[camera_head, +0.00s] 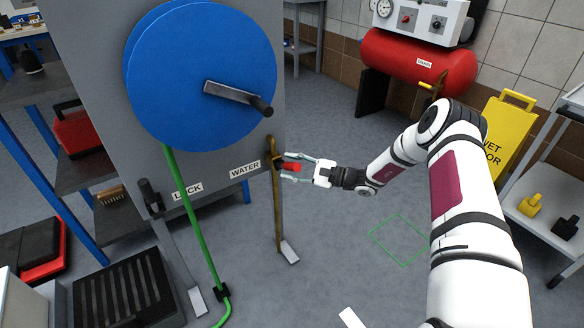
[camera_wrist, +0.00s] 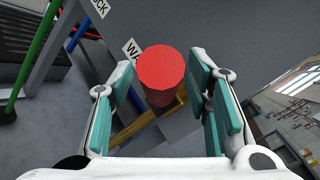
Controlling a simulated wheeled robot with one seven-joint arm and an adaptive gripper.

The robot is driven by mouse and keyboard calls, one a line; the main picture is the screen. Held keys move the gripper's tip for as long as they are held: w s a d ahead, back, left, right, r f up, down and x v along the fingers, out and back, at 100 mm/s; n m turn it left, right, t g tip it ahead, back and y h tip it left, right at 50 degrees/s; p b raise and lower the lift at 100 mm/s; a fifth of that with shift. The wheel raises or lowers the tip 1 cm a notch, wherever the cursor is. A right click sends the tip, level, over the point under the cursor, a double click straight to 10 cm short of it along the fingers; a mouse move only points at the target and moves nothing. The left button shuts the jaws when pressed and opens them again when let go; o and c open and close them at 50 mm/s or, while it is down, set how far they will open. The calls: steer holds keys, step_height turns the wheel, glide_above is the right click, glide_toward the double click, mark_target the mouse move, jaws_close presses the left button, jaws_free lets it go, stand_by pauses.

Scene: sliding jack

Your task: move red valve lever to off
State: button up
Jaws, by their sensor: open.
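The red valve lever (camera_head: 291,167) sticks out beside the WATER label (camera_head: 244,169), on a brass pipe fitting at the lower right edge of the grey panel (camera_head: 262,110). My gripper (camera_head: 292,168) reaches it from the right, with its fingers on either side of the red handle. In the wrist view the red handle's round end (camera_wrist: 161,70) lies between the open fingers (camera_wrist: 168,98).
A large blue reel (camera_head: 180,75) with a crank handle (camera_head: 238,97) is on the panel above. A green hose (camera_head: 188,215) hangs from it. A LOCK label (camera_head: 187,190) is at left. A yellow sign (camera_head: 508,135) and grey cart (camera_head: 545,220) stand right.

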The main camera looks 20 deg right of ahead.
jaws_close()
